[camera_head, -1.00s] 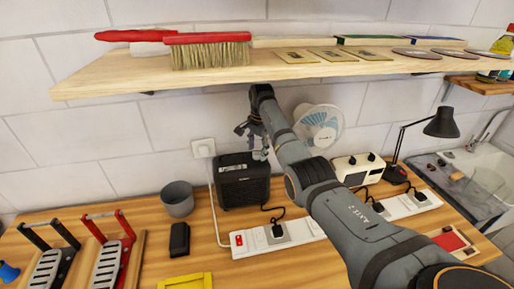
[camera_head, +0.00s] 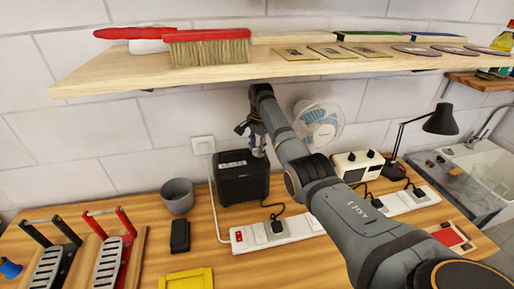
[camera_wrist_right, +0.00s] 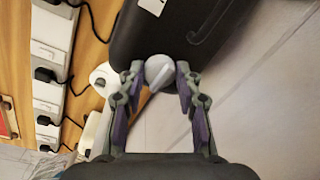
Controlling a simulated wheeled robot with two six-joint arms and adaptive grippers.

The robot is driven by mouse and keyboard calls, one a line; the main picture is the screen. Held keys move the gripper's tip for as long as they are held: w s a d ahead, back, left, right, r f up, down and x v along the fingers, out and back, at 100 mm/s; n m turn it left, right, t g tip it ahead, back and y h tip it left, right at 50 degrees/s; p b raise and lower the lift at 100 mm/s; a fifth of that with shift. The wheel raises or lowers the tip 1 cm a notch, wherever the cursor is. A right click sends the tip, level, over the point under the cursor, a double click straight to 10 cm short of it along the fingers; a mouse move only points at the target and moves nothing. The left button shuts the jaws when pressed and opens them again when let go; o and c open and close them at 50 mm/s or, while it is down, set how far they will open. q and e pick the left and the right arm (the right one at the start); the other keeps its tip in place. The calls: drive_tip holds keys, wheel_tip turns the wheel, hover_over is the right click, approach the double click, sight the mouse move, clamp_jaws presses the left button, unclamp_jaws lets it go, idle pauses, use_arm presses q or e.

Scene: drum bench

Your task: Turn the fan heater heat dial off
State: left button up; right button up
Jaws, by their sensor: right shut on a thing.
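The fan heater (camera_head: 243,184) is a black box on the wooden bench, below the shelf. It also fills the upper middle of the right wrist view (camera_wrist_right: 190,28). Its heat dial (camera_wrist_right: 160,70) is a round light-grey knob with a raised bar across it. My right gripper (camera_head: 257,150) is over the right end of the heater's top. In the right wrist view its two fingers (camera_wrist_right: 160,76) are on either side of the dial, shut on it. In the head view the dial is hidden by the gripper. My left gripper is out of view.
A white fan (camera_head: 318,125) stands behind my right arm. A white power strip (camera_head: 275,233) with a black plug lies in front of the heater. A grey cup (camera_head: 178,197) is left of it. The shelf (camera_head: 230,78) hangs above. A black lamp (camera_head: 441,121) stands at the right.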

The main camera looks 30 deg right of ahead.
drive_tip(key=shift+r+n+p, duration=0.15)
drive_tip(key=shift+n+p, duration=0.55)
drive_tip(key=shift+p, duration=0.05)
drive_tip(key=shift+n+p, duration=0.5)
drive_tip(key=shift+n, duration=0.3)
drive_tip(key=n, duration=0.2)
drive_tip(key=shift+d+f+n, duration=0.1)
drive_tip(key=shift+f+n, duration=0.1)
drive_tip(key=shift+n, duration=0.2)
drive_tip(key=n, duration=0.2)
drive_tip(key=shift+f+n+y+b, duration=0.1)
drive_tip(key=shift+n+y+b, duration=0.2)
drive_tip(key=shift+n+g+b, duration=0.3)
drive_tip(key=shift+n+b, duration=1.05)
drive_tip(key=shift+n, duration=0.25)
drive_tip(key=o, duration=1.2)
drive_tip(key=shift+d, duration=0.1)
drive_tip(key=shift+c, duration=0.2)
